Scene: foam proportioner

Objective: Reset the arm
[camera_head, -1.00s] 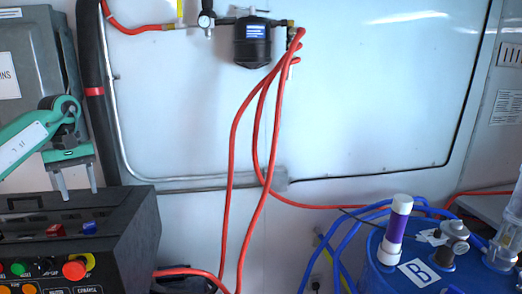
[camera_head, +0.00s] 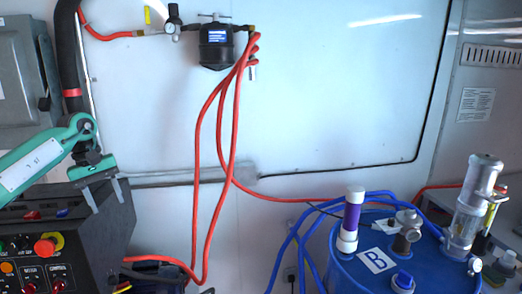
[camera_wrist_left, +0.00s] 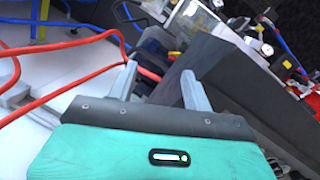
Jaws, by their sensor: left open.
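My left gripper (camera_head: 106,204) hangs over the right part of the black control box in the head view, fingers pointing down. It is open, with nothing between its fingers. The left wrist view shows the same two grey fingers (camera_wrist_left: 159,72) spread apart, with the dark box side and a red hose behind them. My right gripper is in neither view.
The black control box (camera_head: 100,235) with a red button (camera_head: 45,248) stands at lower left. Red hoses (camera_head: 231,130) hang from a black filter (camera_head: 216,46) on the white wall. A blue drum (camera_head: 345,275) stands at lower right, with blue hoses beside it.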

